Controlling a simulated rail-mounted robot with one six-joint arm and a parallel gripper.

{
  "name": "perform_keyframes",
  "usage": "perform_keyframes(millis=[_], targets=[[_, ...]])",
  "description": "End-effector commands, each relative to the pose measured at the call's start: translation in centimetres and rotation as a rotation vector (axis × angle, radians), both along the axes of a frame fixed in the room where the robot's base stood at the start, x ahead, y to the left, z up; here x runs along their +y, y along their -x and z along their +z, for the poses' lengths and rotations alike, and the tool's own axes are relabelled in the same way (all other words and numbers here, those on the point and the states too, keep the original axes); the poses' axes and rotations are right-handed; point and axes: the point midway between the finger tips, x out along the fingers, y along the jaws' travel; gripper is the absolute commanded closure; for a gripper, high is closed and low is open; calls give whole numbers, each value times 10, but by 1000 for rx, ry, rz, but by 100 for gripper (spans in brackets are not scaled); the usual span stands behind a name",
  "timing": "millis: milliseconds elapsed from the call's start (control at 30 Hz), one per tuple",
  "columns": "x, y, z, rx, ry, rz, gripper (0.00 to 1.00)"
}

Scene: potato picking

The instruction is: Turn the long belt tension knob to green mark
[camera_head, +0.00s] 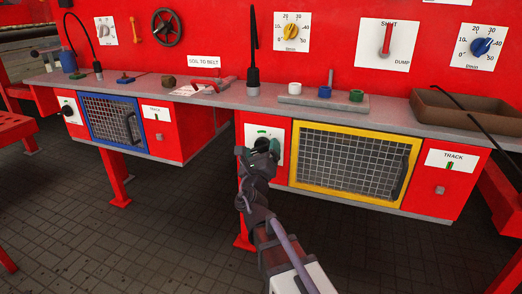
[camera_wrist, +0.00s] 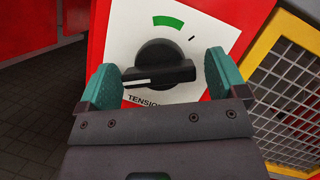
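A black tension knob (camera_wrist: 160,62) with a raised bar grip sits on a white panel (camera_wrist: 125,22) partly lettered "TENSION". Its bar lies nearly level, and a white line shows on the bar's left half. A green arc mark (camera_wrist: 168,21) is above the knob, with a thin black tick (camera_wrist: 192,38) to its right. My gripper (camera_wrist: 160,60) is open, its teal fingers on either side of the knob, with gaps to the bar. In the head view my gripper (camera_head: 258,147) covers much of the panel, below its green mark (camera_head: 262,131).
A yellow-framed mesh guard (camera_head: 350,160) is right of the panel; its frame (camera_wrist: 262,48) is close to the right finger. Another black knob (camera_head: 67,110) is far left, beside a blue-framed guard (camera_head: 112,120). A grey shelf (camera_head: 225,97) juts out above the panel.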

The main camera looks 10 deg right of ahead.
Motion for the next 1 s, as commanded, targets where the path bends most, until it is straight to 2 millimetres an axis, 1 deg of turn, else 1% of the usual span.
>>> perform_keyframes(millis=[33, 67, 400, 500, 767, 1000], targets=[[0, 0, 0, 0, 0, 0, 14], [0, 0, 0, 0, 0, 0, 17], [0, 0, 0, 0, 0, 0, 49], [0, 0, 0, 0, 0, 0, 57], [1, 0, 0, -13, -21, 1, 57], [2, -1, -1, -70, -108, 1, 57]])
